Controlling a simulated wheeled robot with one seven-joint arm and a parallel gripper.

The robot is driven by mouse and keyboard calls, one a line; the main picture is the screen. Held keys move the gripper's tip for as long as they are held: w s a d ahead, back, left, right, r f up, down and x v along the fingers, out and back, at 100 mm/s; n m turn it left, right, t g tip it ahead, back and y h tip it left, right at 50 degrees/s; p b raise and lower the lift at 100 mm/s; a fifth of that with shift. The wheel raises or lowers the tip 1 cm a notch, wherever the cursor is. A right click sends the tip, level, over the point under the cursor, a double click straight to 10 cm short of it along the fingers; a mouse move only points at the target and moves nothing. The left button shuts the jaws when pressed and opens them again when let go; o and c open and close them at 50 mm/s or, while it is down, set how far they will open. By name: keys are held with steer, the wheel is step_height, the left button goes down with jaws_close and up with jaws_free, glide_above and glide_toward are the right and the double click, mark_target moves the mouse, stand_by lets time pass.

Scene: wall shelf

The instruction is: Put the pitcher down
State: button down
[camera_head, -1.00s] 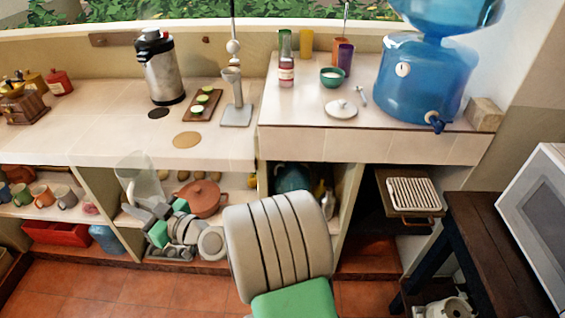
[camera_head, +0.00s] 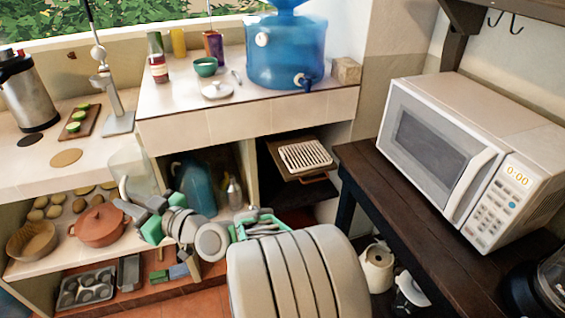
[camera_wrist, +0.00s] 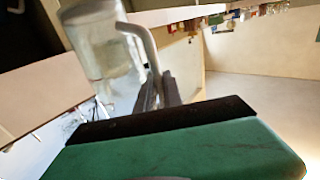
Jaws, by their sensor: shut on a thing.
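The pitcher (camera_head: 137,170) is clear and glassy with a pale handle. It is held up in front of the counter's front and the open shelves. My gripper (camera_head: 127,205) is shut on its handle. In the wrist view the pitcher (camera_wrist: 95,45) fills the upper left, and its curved handle runs down between the fingers of my gripper (camera_wrist: 157,92). The pitcher looks empty, though its clear walls make this hard to tell.
A tiled counter (camera_head: 225,118) carries a blue water dispenser (camera_head: 285,50), a green bowl (camera_head: 205,67) and a cutting board (camera_head: 84,121). Below are shelves with a terracotta pot (camera_head: 100,226) and a muffin tin (camera_head: 86,287). A microwave (camera_head: 440,150) stands on a dark table (camera_head: 385,205) at right.

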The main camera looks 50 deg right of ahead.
steer(key=s+d+m+g+h+b, duration=0.15)
steer(key=s+d+m+h, duration=0.4)
steer(key=d, duration=0.55)
steer(key=s+d+r+m+g+h+b, duration=0.1)
steer(key=s+d+m+h+b, duration=0.15)
steer(key=s+d+h, duration=0.7)
steer(key=s+d+m+g+h+b, duration=0.1)
steer(key=s+d+m+h, duration=0.4)
steer(key=d, duration=0.9)
steer(key=w+d+f+n+y+p, duration=0.1)
steer(key=w+d+y, duration=0.1)
steer(key=w+d, duration=1)
steer(key=shift+w, duration=0.35)
steer(key=shift+d+f, duration=0.1)
